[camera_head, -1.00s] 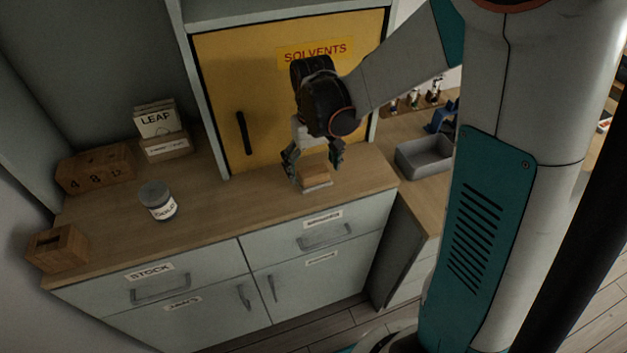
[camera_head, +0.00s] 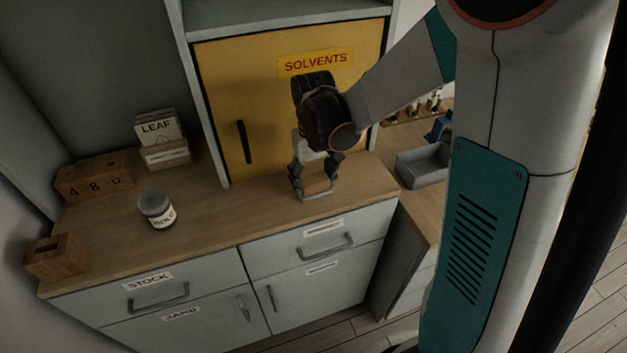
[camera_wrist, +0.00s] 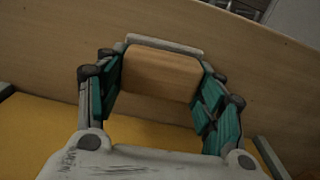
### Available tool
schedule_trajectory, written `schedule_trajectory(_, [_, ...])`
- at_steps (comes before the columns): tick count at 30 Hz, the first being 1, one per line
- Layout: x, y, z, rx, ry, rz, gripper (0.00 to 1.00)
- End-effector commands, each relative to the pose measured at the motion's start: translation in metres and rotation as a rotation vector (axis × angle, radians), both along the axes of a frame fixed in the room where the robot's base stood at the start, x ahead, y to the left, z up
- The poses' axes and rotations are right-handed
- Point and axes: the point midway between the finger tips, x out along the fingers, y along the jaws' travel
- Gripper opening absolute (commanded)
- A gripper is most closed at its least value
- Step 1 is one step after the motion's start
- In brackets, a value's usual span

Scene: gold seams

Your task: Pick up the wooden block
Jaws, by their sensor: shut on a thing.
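The wooden block (camera_wrist: 160,74) is a plain light-brown piece between my gripper's teal finger pads in the wrist view. My gripper (camera_head: 316,182) is shut on it, low over the counter in front of the yellow cabinet. A thin pale grey piece (camera_wrist: 165,45) shows along the block's far edge in the wrist view. In the head view its pale edge (camera_head: 318,196) shows at the block's foot. I cannot tell whether the block is clear of the surface beneath it.
The wooden counter (camera_head: 235,215) holds a grey jar (camera_head: 156,208), a numbered wooden box (camera_head: 95,177), a small wooden box (camera_head: 55,256) and a labelled card holder (camera_head: 165,155). The yellow cabinet door (camera_head: 270,110) stands close behind my gripper. A grey tray (camera_head: 422,168) sits to the right.

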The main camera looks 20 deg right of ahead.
Motion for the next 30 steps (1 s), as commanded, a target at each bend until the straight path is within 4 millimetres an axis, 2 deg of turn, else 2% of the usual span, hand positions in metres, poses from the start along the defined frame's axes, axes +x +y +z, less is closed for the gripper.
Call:
schedule_trajectory(5, [-0.001, 0.0, 0.019, 0.0, 0.0, 0.0, 0.38])
schedule_trajectory(8, [0.0, 0.0, 0.037, 0.0, 0.0, 0.0, 0.38])
schedule_trajectory(21, [-0.001, 0.0, 0.153, 0.0, 0.0, 0.0, 0.38])
schedule_trajectory(25, [0.0, 0.0, 0.176, 0.0, 0.0, 0.0, 0.38])
schedule_trajectory(30, [0.0, 0.0, 0.192, 0.0, 0.0, 0.0, 0.38])
